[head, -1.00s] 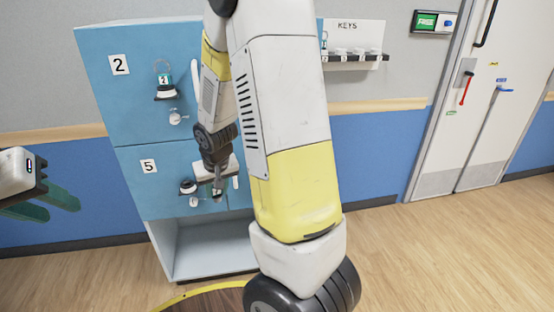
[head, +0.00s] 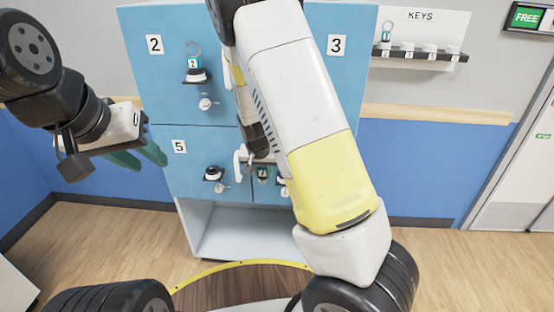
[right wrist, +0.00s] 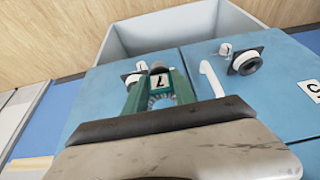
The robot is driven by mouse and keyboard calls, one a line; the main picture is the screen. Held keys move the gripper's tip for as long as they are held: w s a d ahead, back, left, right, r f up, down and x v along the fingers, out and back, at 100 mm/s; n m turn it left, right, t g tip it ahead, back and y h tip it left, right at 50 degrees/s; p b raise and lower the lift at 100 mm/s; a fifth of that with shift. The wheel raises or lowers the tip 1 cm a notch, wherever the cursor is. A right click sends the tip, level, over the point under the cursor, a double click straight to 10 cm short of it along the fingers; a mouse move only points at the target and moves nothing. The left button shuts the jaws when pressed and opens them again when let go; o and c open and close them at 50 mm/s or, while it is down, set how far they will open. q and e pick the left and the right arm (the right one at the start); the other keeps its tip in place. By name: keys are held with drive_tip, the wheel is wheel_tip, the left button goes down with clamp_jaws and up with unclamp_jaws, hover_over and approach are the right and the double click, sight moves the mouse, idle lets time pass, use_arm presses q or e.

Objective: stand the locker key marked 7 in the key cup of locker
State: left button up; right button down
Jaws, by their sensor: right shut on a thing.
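The key marked 7 (right wrist: 160,82) is between the green fingers of my right gripper (right wrist: 158,92) in the right wrist view. Its dark tag also shows in the head view (head: 262,173), in front of the lower locker right of locker 5. My right gripper is shut on it; my forearm hides much of that locker. That locker's key cup (right wrist: 133,80) is partly behind a finger in the right wrist view. I cannot tell whether key and cup touch. My left gripper (head: 138,156) is open and empty, left of the lockers.
Locker 5's empty-looking cup (head: 213,173) and locker 2's cup (head: 197,76), holding key 2, stick out from the doors. A white handle (right wrist: 211,78) is close to my right fingers. The KEYS rack (head: 420,54) is on the wall at right. A yellow-rimmed round table (head: 240,275) is below.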

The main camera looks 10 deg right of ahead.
drive_tip(key=w+d, duration=0.2)
drive_tip(key=d, duration=0.1)
drive_tip(key=w+d, duration=0.2)
drive_tip(key=d, duration=0.1)
drive_tip(key=w+d+f, duration=0.1)
drive_tip(key=w+d, duration=0.1)
drive_tip(key=d, duration=0.1)
drive_tip(key=shift+w, duration=0.25)
drive_tip(key=shift+w+d+f, duration=0.1)
drive_tip(key=shift+f, duration=1.7)
drive_tip(key=shift+f, duration=0.1)
drive_tip(key=shift+f, duration=0.25)
drive_tip(key=c, duration=1)
unclamp_jaws()
